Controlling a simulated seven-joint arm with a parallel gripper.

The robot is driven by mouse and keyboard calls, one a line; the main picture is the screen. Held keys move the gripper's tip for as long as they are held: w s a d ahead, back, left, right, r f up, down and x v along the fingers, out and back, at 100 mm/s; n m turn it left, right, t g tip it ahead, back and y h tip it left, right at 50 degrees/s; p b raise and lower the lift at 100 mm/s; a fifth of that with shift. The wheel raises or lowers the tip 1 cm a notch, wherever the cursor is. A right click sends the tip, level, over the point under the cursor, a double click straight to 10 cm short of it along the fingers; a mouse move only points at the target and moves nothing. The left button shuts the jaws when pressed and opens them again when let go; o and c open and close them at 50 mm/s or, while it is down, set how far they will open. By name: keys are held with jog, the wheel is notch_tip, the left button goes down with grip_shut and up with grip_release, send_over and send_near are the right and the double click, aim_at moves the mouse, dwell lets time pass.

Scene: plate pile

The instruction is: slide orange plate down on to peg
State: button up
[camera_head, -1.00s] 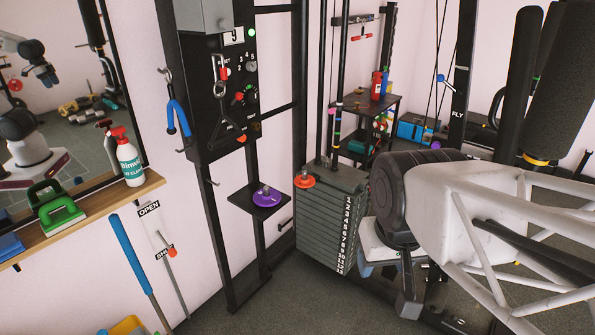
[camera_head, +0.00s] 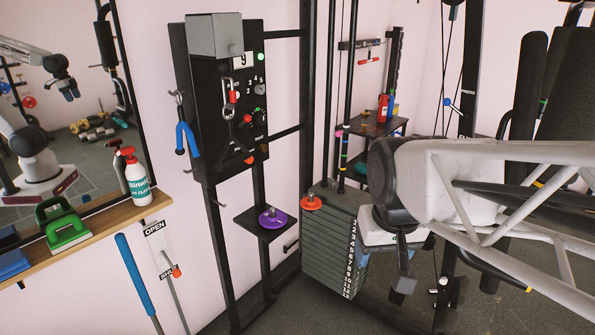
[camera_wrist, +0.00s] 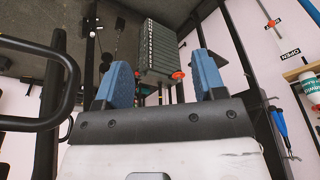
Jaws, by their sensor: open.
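The orange plate (camera_head: 311,203) is a small disc on the left front corner of the top of the grey weight stack (camera_head: 335,262). A short grey pin shows at the plate; how it sits on the pin is too small to tell. In the wrist view the orange plate (camera_wrist: 178,75) shows beyond and between my fingertips, nearer the right one. My gripper (camera_wrist: 162,75) is open and empty, with two blue fingers apart. In the head view its fingertips are hard to make out beside the stack, right of the plate.
Vertical black rods rise behind the stack. A wooden ledge (camera_head: 95,235) holds a spray bottle (camera_head: 137,178) and green block.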

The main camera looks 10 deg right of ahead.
jog(key=w+r, duration=0.2)
jog(key=w, duration=0.9)
jog(key=w+r, duration=0.2)
jog(key=w, duration=0.8)
jog(key=g, duration=0.2)
send_over(311, 198)
jog(key=f, duration=2.2)
jog(key=w+f, duration=0.1)
jog(key=f, duration=1)
jog(key=shift+d+f, duration=0.15)
jog(key=shift+f, duration=0.1)
jog(key=shift+w+f, duration=0.15)
jog(key=shift+f, duration=0.15)
jog(key=shift+f, duration=0.1)
jog(key=shift+f, duration=5.4)
